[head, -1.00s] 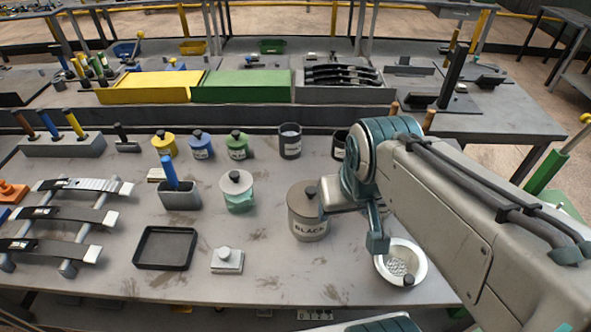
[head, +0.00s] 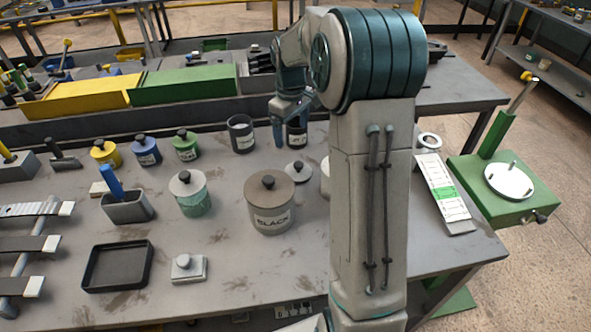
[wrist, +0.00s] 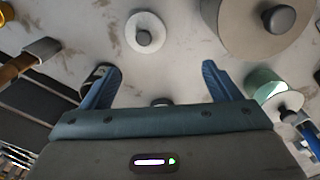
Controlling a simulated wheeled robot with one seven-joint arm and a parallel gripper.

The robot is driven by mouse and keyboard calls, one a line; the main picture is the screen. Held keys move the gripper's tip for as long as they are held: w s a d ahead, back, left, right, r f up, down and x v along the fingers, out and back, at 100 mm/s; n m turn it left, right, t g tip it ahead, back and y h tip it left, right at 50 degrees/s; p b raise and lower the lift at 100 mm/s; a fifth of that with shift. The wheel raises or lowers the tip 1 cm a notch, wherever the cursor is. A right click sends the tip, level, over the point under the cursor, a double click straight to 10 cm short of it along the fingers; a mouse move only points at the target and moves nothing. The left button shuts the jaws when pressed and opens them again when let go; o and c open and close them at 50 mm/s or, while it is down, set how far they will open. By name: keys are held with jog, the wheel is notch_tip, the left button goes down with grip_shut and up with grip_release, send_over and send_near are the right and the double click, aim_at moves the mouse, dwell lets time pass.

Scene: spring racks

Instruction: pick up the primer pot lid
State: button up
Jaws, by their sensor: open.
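A loose pale-grey lid with a dark knob (head: 298,170) lies flat on the bench, right of the large BLACK pot (head: 270,215); no writing on it is readable. In the wrist view the lid (wrist: 146,34) lies beyond the fingertips, between their lines. My gripper (head: 289,128) is open and empty above the bench, farther back than the lid and near a dark labelled pot (head: 297,138). Its blue fingers (wrist: 160,78) are spread wide. A small dark round thing (wrist: 162,102) shows between them, mostly hidden by my palm.
A dark open pot (head: 241,136) stands left of my gripper. The BLACK pot's lid (wrist: 280,20) and a teal pot (wrist: 268,86) are to the right in the wrist view. My arm hides part of the bench's right side. Bench around the loose lid is partly clear.

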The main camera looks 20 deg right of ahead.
aim_at(298, 164)
jog(key=shift+n, duration=0.3)
jog(key=w+f, duration=0.1)
jog(key=f, duration=0.2)
jog(key=d+f, duration=0.1)
jog(key=f, duration=0.3)
jog(key=w+d+f, duration=0.1)
jog(key=f, duration=0.3)
jog(key=shift+w+f+p, duration=0.25)
jog(key=shift+w+p, duration=0.05)
jog(key=shift+d+f+p, duration=0.25)
jog(key=shift+f+p, duration=0.2)
jog(key=shift+f, duration=1)
jog(key=shift+d+f+p, duration=0.2)
jog(key=shift+f+p, duration=0.2)
jog(key=shift+f, duration=1.05)
jog(key=c, duration=0.6)
